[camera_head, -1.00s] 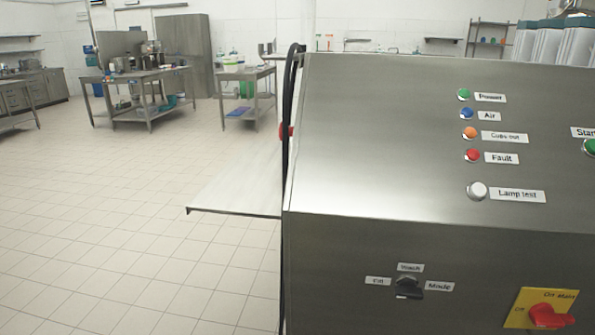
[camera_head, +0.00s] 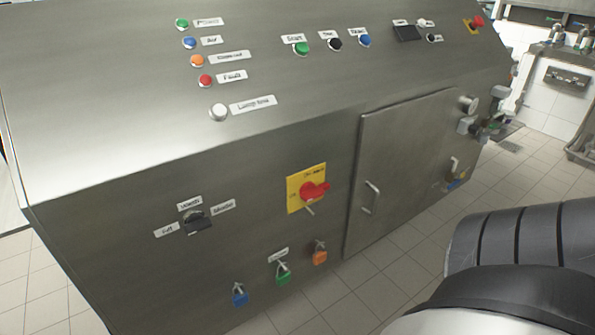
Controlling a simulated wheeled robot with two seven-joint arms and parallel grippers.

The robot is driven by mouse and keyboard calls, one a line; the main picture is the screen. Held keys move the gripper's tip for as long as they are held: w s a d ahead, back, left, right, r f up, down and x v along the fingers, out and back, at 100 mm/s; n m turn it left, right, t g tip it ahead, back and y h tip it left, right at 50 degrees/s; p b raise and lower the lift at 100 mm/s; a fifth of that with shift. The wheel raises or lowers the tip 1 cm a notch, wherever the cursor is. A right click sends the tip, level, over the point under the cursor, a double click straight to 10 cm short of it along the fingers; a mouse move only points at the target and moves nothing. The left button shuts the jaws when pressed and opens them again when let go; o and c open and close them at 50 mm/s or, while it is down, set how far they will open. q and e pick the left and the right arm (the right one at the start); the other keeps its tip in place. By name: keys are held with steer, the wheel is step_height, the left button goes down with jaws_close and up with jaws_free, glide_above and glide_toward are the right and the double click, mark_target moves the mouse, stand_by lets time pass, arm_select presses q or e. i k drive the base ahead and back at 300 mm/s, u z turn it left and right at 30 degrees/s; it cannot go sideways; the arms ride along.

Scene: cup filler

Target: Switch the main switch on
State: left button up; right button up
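The main switch is a red rotary handle (camera_head: 313,191) on a yellow plate (camera_head: 293,192), low on the front of the steel machine. Its handle points to the right, roughly sideways; the small lettering on the plate is too blurred to read fully. A small metal tab sticks out below the handle. A dark, ribbed part of my own arm fills the lower right of the view, apart from the switch. Neither of my grippers shows in the view.
A black mode selector (camera_head: 197,221) sits left of the switch. Blue (camera_head: 240,297), green (camera_head: 283,276) and orange (camera_head: 319,256) padlocks hang below it. A cabinet door with a handle (camera_head: 371,198) is to its right. Indicator lamps and buttons line the sloped panel above.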

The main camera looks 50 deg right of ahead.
mark_target(309, 191)
steer(key=u, duration=0.55)
steer(key=k, duration=1.2)
steer(key=z, duration=0.65)
steer(key=i, duration=1.5)
steer(key=z, duration=0.25)
